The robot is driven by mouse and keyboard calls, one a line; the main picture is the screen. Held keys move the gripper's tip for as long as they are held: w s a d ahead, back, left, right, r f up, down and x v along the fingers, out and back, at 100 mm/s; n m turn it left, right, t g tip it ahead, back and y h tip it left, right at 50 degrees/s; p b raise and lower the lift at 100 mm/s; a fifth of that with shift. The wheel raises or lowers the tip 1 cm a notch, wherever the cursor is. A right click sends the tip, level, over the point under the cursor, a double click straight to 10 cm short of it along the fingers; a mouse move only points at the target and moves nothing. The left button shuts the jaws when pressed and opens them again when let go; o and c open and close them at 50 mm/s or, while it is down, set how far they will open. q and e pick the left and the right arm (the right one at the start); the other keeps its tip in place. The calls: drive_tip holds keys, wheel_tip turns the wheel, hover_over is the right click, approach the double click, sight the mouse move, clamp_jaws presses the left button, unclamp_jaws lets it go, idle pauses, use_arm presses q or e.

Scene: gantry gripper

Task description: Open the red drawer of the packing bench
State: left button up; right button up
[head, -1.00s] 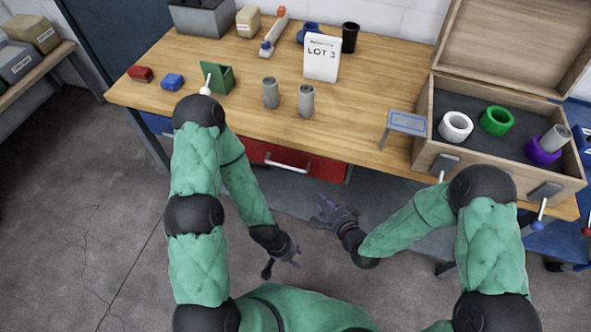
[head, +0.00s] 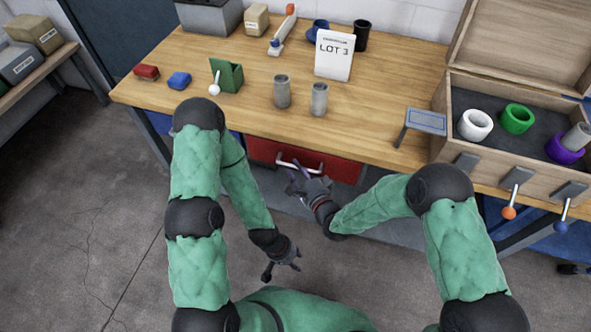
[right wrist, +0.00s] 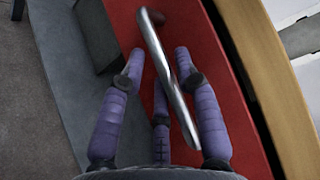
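The red drawer (head: 342,168) is shut under the front edge of the packing bench (head: 240,112). Its pale metal bar handle (head: 284,161) runs across the front. My right gripper (head: 294,178) is at the handle. In the right wrist view, the right gripper (right wrist: 158,62) has its fingers spread. The handle (right wrist: 165,62) runs between the fingers, close to the right one, against the red drawer front (right wrist: 215,75). I cannot tell whether they touch. My left gripper (head: 284,267) hangs open and empty, low in front of the bench.
On the bench stand two grey cylinders (head: 319,99), a LOT 3 sign (head: 334,55) and a green holder (head: 229,76). An open wooden case (head: 530,164) with several rings sits at the right. A blue drawer (head: 160,123) is left of the red one.

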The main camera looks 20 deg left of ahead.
use_arm(q)
drive_tip(key=shift+f, duration=0.2)
use_arm(e)
drive_tip(key=shift+w+a, duration=0.5)
clamp_jaws()
